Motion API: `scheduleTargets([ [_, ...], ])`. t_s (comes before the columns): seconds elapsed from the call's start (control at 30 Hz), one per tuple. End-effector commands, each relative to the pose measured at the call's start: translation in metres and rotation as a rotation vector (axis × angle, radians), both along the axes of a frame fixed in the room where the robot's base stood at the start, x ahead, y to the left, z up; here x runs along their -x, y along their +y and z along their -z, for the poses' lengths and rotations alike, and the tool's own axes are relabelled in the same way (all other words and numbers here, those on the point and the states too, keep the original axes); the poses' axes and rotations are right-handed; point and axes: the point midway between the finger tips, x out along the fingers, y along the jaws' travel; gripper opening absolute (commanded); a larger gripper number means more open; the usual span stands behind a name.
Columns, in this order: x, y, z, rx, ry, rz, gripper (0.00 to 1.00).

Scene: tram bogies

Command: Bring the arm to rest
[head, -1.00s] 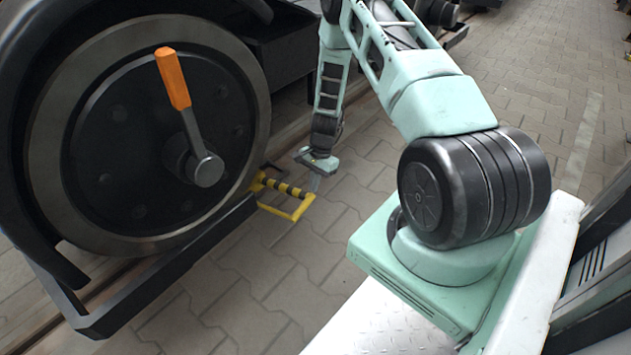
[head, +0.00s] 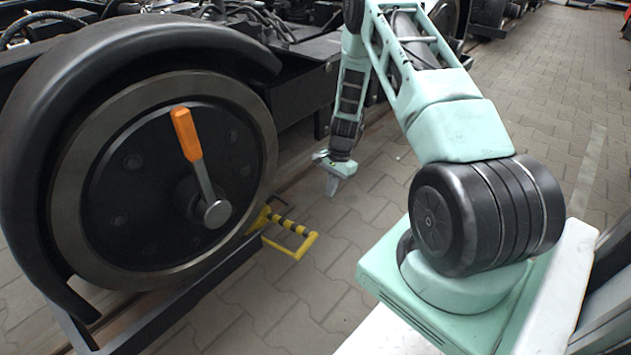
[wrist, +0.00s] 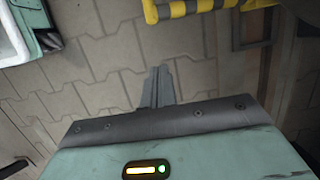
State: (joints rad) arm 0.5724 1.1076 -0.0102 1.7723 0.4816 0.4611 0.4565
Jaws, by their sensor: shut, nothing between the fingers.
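My gripper (head: 332,186) hangs from my mint-green arm, pointing down, to the right of the large wheel. Its fingers are together and empty; in the wrist view the closed fingers (wrist: 158,87) show against bare paving. The gripper is apart from the yellow-and-black striped bar (head: 290,228), which stands low beside the wheel. That bar also shows along the top edge of the wrist view (wrist: 190,8).
A large dark wheel (head: 110,235) with an orange-handled lever (head: 188,135) fills the left. Dark bogie frames and hoses (head: 255,25) run behind it. Block paving (head: 545,110) is clear at the right.

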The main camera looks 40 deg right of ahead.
Motion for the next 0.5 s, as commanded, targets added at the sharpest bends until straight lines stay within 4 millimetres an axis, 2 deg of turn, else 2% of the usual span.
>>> scheduleTargets([
  [0.27,0.000,0.000,-0.002,0.000,0.000,-0.001,0.00],
  [0.33,-0.004,0.006,-0.009,-0.001,-0.006,-0.021,0.00],
  [0.43,-0.017,0.030,-0.033,-0.006,-0.030,-0.102,0.00],
  [0.5,-0.027,0.059,-0.060,-0.013,-0.054,-0.199,0.00],
])
